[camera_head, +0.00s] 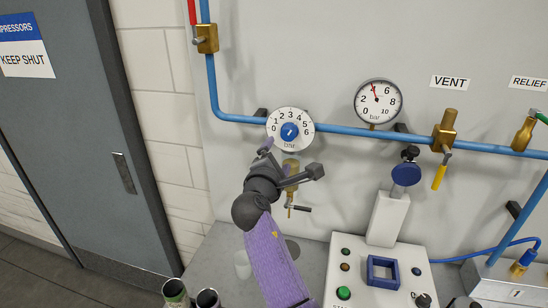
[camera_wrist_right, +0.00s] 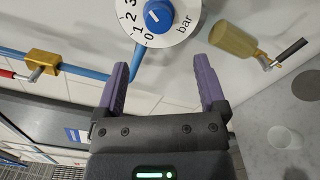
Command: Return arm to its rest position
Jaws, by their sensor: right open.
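My right gripper (camera_head: 277,157) is in front of the wall panel, just below the white regulator dial (camera_head: 290,130) with its blue knob. Its purple fingers are open, with nothing between them. In the right wrist view, the open gripper (camera_wrist_right: 162,78) shows two separated fingers, and the dial (camera_wrist_right: 158,18) lies beyond their tips. I see no contact between the fingers and the knob. My left gripper is not in view.
A blue pipe (camera_head: 345,130) crosses the panel, with a pressure gauge (camera_head: 378,101) above it and a brass vent valve (camera_head: 444,130) to the right. A white press (camera_head: 388,219) stands at lower right.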

